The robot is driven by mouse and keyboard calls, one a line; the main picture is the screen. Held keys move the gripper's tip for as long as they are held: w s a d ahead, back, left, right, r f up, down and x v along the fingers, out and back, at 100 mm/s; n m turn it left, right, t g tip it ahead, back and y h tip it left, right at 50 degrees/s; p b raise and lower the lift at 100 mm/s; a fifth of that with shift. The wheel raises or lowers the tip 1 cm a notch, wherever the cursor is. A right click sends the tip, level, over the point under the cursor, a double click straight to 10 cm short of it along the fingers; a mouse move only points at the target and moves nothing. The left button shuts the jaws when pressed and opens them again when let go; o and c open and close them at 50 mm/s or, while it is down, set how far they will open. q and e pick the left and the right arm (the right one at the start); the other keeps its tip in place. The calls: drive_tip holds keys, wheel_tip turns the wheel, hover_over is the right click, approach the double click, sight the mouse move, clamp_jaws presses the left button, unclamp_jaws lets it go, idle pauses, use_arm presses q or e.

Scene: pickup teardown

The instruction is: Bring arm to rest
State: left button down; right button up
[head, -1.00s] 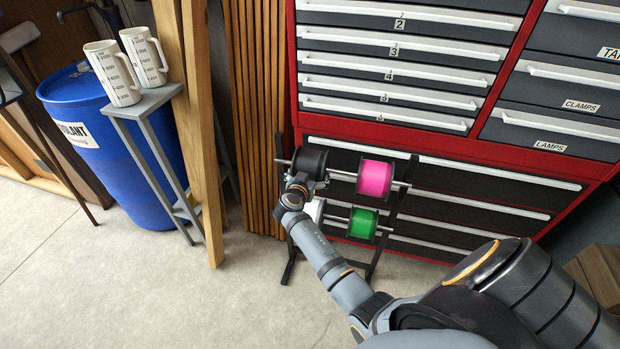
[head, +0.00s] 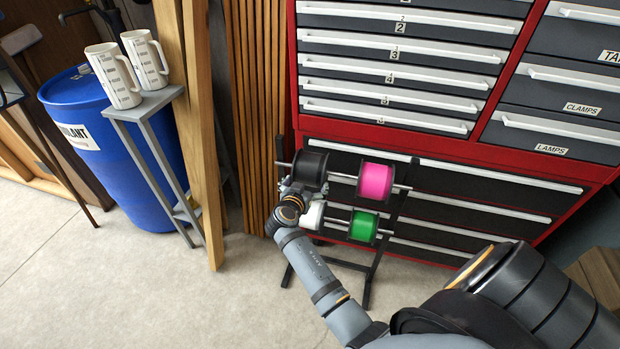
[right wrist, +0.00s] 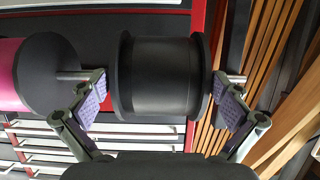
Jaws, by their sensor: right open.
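My right arm reaches to the spool rack, and my right gripper (head: 296,189) is just in front of the black spool (head: 310,166) on the top rod. In the right wrist view the open fingers (right wrist: 163,92) stand at either side of the black spool (right wrist: 160,75), with nothing gripped. Whether a fingertip touches a flange I cannot tell. A pink spool (head: 375,180) is on the same rod, and it also shows in the right wrist view (right wrist: 12,72). My left gripper is not in view.
The spool rack (head: 395,215) also holds a green spool (head: 363,225) and a white one (head: 312,215), partly hidden by my arm. A red tool chest (head: 480,150) stands behind. Wooden boards (head: 257,110), mugs on a grey stand (head: 150,105) and a blue drum (head: 85,120) are left. Floor in front is clear.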

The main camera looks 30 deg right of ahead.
drive_tip(key=shift+v, duration=1.2)
